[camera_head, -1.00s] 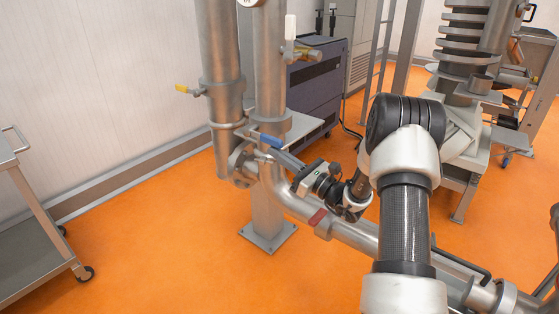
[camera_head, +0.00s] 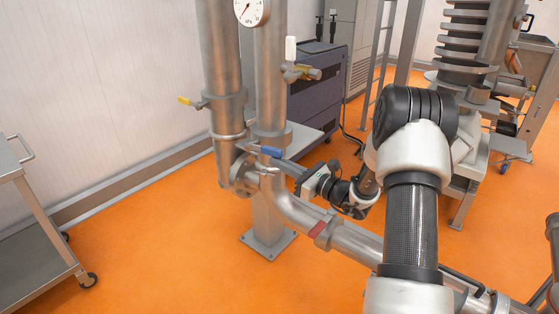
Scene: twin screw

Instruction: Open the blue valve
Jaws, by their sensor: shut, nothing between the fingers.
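The blue valve handle (camera_head: 271,151) is on the vertical pipe assembly, left of centre, just above the pipe elbow. It lies roughly level across the front of the pipe. My gripper (camera_head: 284,165) comes in from the right and points left toward the handle. Its fingers are shut, and nothing shows between them. The fingertips appear close below the right end of the blue handle; I cannot tell whether they touch it. The valve body behind the handle and fingers is partly hidden.
A yellow valve handle (camera_head: 184,101) sticks out left from the pipe, and a red handle (camera_head: 318,229) sits on the lower pipe (camera_head: 352,240). A white-handled valve (camera_head: 291,49) is above right. A metal cart (camera_head: 38,235) stands at left. Orange floor between is clear.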

